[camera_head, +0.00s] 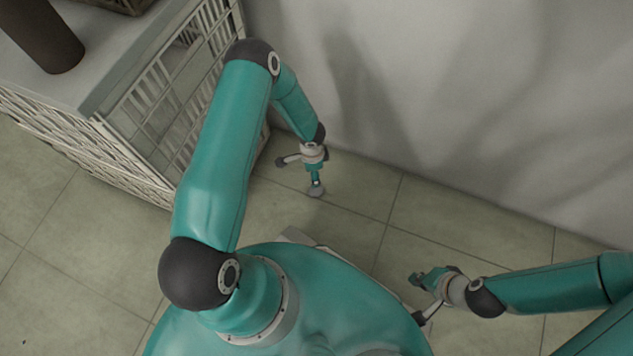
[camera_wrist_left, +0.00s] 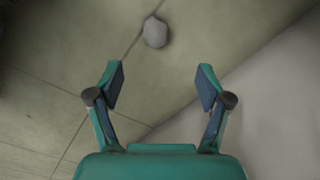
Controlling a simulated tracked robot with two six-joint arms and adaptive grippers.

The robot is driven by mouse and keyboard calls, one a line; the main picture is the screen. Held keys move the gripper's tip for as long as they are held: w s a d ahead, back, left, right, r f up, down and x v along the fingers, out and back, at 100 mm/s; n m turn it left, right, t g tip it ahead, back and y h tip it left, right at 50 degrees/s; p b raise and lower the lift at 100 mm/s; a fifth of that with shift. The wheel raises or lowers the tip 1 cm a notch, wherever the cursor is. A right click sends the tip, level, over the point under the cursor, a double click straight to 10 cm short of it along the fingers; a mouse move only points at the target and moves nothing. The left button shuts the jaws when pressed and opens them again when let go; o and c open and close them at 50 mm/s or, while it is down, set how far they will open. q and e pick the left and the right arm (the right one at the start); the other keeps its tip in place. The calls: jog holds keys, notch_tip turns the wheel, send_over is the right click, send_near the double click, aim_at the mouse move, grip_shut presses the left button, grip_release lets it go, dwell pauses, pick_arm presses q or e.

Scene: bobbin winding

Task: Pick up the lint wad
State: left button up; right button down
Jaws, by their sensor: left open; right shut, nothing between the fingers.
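The lint wad (camera_wrist_left: 155,31) is a small grey rounded lump on the tiled floor, on a tile seam in the left wrist view. In the head view the lint wad (camera_head: 316,190) shows just below the tip of my left gripper (camera_head: 315,178). In the left wrist view my left gripper (camera_wrist_left: 160,88) is open and empty, its two fingers spread apart. The wad lies beyond the fingertips, not between them. My right gripper (camera_head: 415,279) is shut and empty, off to the right of the wad over the floor.
A pale wall (camera_head: 430,110) rises behind the wad. A white slatted crate-like unit (camera_head: 150,125) stands at the left with a dark brown cylinder (camera_head: 42,38) on its top. Bare tiled floor (camera_head: 375,195) lies around the wad.

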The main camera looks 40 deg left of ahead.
pick_arm(q)
notch_tip(320, 180, down, 8)
jog(key=b, duration=0.2)
jog(key=shift+f+b, duration=0.25)
jog(key=shift+b, duration=0.1)
jog(key=f+b, duration=0.1)
jog(key=f, duration=0.1)
jog(key=d+f+b, duration=0.1)
jog(key=f+b, duration=0.1)
jog(key=shift+w+d+f, duration=0.1)
jog(key=shift+w+f, duration=0.05)
jog(key=shift+f, duration=0.5)
jog(key=shift+r, duration=0.1)
jog(key=c, duration=0.8)
